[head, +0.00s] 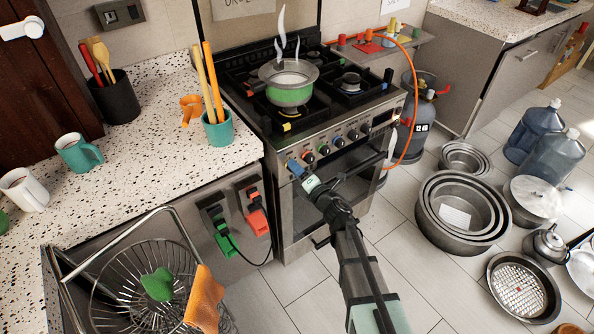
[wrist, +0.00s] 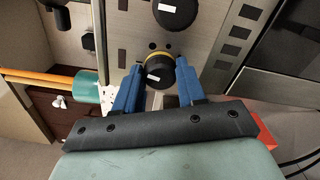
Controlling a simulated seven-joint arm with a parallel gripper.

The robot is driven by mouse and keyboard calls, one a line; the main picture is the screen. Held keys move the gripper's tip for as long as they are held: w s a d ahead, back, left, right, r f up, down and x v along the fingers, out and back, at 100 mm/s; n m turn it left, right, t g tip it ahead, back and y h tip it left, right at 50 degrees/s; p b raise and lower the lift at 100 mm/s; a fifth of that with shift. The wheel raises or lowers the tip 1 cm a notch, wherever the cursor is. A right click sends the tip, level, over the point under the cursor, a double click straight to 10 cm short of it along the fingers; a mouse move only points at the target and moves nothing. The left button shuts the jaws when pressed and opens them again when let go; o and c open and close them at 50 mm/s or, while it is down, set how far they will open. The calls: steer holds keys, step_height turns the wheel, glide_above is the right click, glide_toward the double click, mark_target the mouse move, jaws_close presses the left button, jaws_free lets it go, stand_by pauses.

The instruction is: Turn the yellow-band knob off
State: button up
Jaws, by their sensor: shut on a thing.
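The yellow-band knob (wrist: 159,73) sits on the stove's front panel, a black knob with a yellow ring at its base and a white mark on its face. My gripper (wrist: 160,78) has its blue fingers on either side of the knob and is shut on it. In the head view my gripper (head: 295,168) is at the left end of the stove's knob row. There it hides the yellow-band knob.
Several other knobs (head: 338,141) run to the right along the stove front (head: 345,165). A green-banded pot (head: 290,92) steams on a burner. Green and orange plugs (head: 225,238) hang on the cabinet at left. Metal pans (head: 462,208) stand on the floor at right.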

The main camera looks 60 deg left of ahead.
steer(key=shift+n, duration=1.2)
steer(key=o, duration=1.1)
steer(key=shift+c, duration=0.2)
steer(key=d, duration=1.3)
steer(key=shift+d, duration=0.4)
